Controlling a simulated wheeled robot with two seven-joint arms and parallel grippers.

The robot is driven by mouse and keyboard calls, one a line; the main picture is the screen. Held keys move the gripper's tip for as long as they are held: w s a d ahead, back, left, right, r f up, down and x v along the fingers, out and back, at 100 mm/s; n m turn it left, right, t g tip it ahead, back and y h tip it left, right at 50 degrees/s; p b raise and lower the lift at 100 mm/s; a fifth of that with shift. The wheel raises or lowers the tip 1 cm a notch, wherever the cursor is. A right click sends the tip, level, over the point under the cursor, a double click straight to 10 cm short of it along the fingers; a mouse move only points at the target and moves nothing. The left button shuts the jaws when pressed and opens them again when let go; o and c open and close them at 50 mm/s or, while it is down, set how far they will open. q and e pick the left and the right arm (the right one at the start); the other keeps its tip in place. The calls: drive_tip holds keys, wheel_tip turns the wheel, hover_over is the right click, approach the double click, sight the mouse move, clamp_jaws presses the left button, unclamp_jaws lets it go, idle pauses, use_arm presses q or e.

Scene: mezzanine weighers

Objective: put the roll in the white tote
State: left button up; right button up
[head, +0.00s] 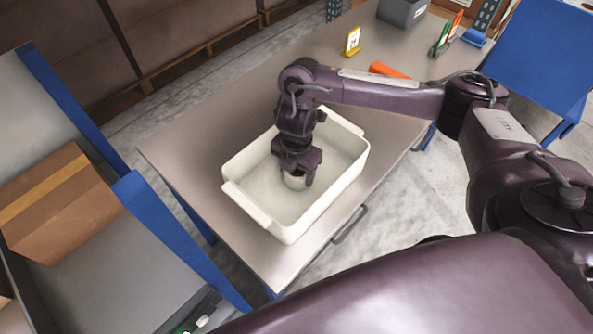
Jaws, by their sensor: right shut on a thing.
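The white tote (257,214) stands on the grey table, its open top facing up. My right gripper (297,178) reaches down inside the tote, near its middle. It is shut on the roll (294,183), a small pale round piece showing just under the fingers. The gripper hides most of the roll, and I cannot tell whether the roll touches the tote floor. My left gripper is not in view.
The table (180,146) has free room left of the tote. Behind are an orange object (389,70), a yellow sign (352,41) and a dark grey bin (402,11). A cardboard box (58,205) lies on a blue-edged shelf at left.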

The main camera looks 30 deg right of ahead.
sight(297, 170)
drive_tip(key=shift+f, duration=0.1)
drive_tip(key=o, duration=1.1)
drive_tip(key=shift+c, duration=0.2)
wheel_tip(297, 170, up, 12)
drive_tip(key=p, duration=0.4)
drive_tip(key=shift+r, duration=0.2)
